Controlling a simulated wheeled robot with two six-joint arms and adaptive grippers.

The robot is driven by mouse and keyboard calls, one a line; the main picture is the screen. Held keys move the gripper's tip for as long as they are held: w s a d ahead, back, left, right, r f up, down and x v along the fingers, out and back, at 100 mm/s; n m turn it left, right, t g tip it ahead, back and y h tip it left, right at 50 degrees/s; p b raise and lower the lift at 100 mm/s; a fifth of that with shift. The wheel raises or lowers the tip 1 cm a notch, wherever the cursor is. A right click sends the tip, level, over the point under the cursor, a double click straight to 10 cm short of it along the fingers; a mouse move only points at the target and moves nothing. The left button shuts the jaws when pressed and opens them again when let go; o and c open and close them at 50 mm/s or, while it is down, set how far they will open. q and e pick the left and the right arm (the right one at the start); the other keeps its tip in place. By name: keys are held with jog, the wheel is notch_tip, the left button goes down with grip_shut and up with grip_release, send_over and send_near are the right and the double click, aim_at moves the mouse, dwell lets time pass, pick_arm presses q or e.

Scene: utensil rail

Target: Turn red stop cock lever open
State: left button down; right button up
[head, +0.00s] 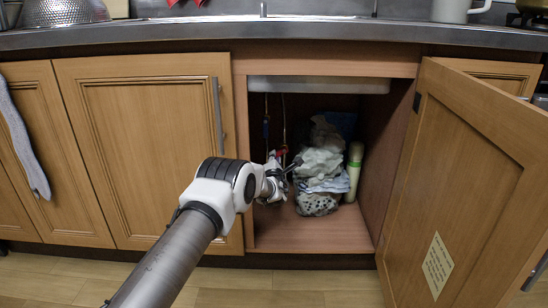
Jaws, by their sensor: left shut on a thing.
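The red stop cock lever (281,152) shows as a small red patch on a thin pipe inside the open cupboard under the sink. My left arm reaches in from the lower left, and its gripper (287,167) is at the lever, shut on it. The fingers hide much of the lever, so its exact angle is hard to tell. A small blue fitting (266,127) sits on another thin pipe, left of and above the red lever. My right gripper is not in view.
Bunched cloths (320,162) and a pale green bottle (354,168) stand right of the gripper. The open door (460,180) swings out at right; a closed door (140,140) is at left. The white sink underside (320,85) hangs above. The cupboard floor's front is clear.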

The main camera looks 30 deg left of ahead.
pick_arm(q)
jog(key=d+n, duration=0.1)
jog(key=n, duration=0.3)
jog(key=w+d+f+n+p, duration=0.1)
jog(key=n, duration=0.6)
jog(key=shift+w+d+f+n, duration=0.3)
jog(key=shift+d+f, duration=0.1)
jog(key=c, duration=1.1)
grip_release()
jog(key=shift+o, duration=0.2)
